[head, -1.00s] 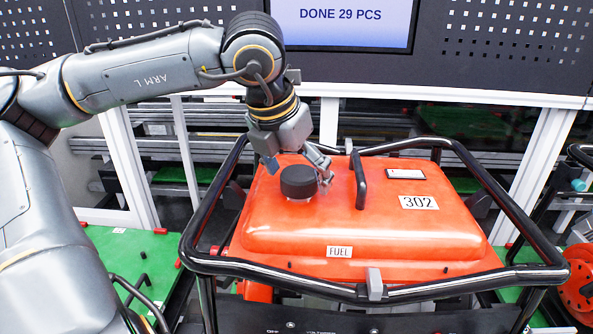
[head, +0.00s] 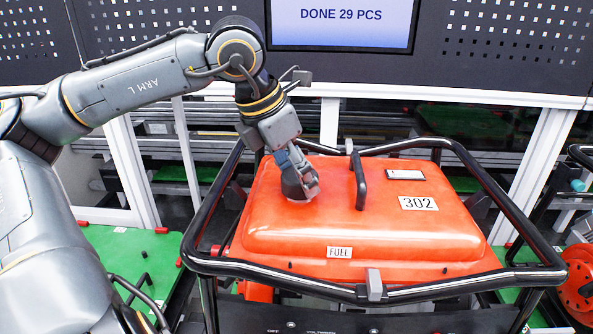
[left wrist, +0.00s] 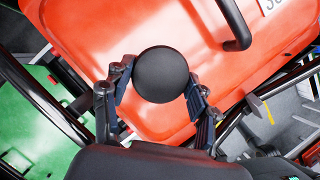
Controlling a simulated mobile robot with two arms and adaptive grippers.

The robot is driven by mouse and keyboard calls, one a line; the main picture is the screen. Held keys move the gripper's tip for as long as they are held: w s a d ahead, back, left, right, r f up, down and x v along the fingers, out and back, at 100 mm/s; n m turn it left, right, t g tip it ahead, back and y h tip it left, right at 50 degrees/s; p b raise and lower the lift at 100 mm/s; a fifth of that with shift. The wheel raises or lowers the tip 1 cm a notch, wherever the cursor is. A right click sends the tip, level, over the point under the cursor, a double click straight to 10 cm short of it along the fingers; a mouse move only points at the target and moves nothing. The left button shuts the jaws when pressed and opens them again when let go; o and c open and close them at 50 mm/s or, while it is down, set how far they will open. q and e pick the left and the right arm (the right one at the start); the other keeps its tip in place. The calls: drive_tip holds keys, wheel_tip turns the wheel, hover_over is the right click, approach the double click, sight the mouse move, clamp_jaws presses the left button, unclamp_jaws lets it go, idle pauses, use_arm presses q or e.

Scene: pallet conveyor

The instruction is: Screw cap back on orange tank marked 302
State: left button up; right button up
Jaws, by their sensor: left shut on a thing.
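The orange tank (head: 400,228) marked 302 sits inside a black tube frame, with a FUEL label on its front. Its round black cap (head: 293,186) is at the tank's top left, partly hidden by the fingers; I cannot tell how far it is screwed on. In the left wrist view the cap (left wrist: 162,74) shows from above, between the fingers. My left gripper (head: 300,181) comes from above and is shut on the cap, one finger on each side. The left wrist view also shows the orange tank (left wrist: 190,30). My right gripper is not in view.
The black frame (head: 290,283) surrounds the tank, and a black handle (head: 359,180) stands just right of the cap. A green pallet (head: 135,250) lies at the left. A screen (head: 340,22) hangs behind.

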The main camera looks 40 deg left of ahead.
use_arm(q)
drive_tip(key=shift+r+m+h+p, duration=0.1)
drive_tip(key=shift+m+h+p, duration=0.25)
drive_tip(key=shift+m, duration=0.35)
drive_tip(key=shift+w+a+m+g+h+p, duration=0.15)
drive_tip(key=shift+m+h+p, duration=0.2)
drive_tip(key=shift+m, duration=0.45)
drive_tip(key=shift+s+m+g+h+p, duration=0.1)
drive_tip(key=shift+m+g+h+p, duration=0.1)
drive_tip(key=shift+m+p, duration=0.45)
drive_tip(key=shift+w+a+m+g+h+p, duration=0.1)
drive_tip(key=shift+m+g+h+p, duration=0.15)
drive_tip(key=shift+m+p, duration=0.6)
drive_tip(key=shift+w+m+g+h+p, duration=0.1)
drive_tip(key=shift+m+g+h+p, duration=0.1)
drive_tip(key=shift+m+p, duration=1)
drive_tip(key=shift+m, duration=0.4)
